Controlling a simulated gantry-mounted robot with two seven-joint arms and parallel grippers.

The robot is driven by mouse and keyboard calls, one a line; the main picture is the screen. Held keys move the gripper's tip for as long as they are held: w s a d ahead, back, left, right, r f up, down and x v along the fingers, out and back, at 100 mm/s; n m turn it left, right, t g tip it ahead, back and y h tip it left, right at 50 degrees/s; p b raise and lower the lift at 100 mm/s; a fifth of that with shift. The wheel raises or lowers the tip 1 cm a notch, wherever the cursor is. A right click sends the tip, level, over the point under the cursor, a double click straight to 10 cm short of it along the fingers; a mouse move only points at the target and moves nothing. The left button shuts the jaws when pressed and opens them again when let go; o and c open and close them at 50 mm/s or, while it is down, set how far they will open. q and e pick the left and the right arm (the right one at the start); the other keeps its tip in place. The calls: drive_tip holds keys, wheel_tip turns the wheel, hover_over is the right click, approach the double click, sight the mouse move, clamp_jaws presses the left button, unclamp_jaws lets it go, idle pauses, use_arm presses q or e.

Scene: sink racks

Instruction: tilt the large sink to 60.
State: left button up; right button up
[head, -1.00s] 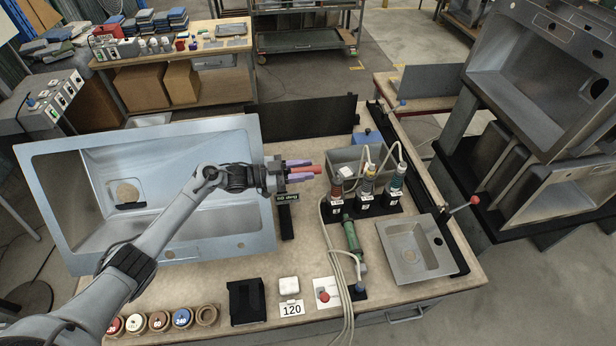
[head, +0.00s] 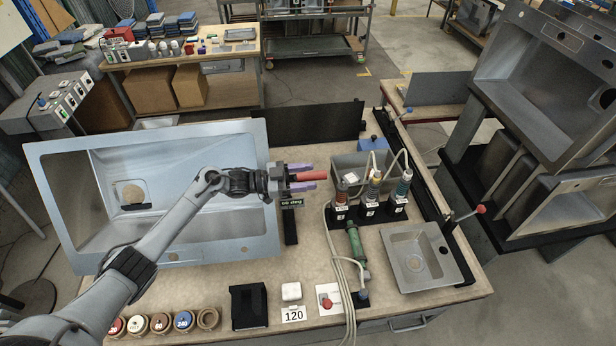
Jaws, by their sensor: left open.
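The large sink (head: 215,232) is a steel basin with a wide rim at the left of the workbench. It stands tilted, its bowl facing me. My left arm reaches across the front of it. A black upright post with a small label (head: 291,203) stands just below the fingers. I cannot tell whether the gripper touches it. My right gripper is not in view.
A small sink (head: 418,257) lies at the right of the bench. Several bottles with hoses stand in a black holder (head: 370,211). Stacked sinks (head: 545,75) stand at right.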

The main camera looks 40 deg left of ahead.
use_arm(q)
drive_tip(key=b+v, duration=0.1)
drive_tip(key=v, duration=0.9)
drive_tip(key=shift+b, duration=0.4)
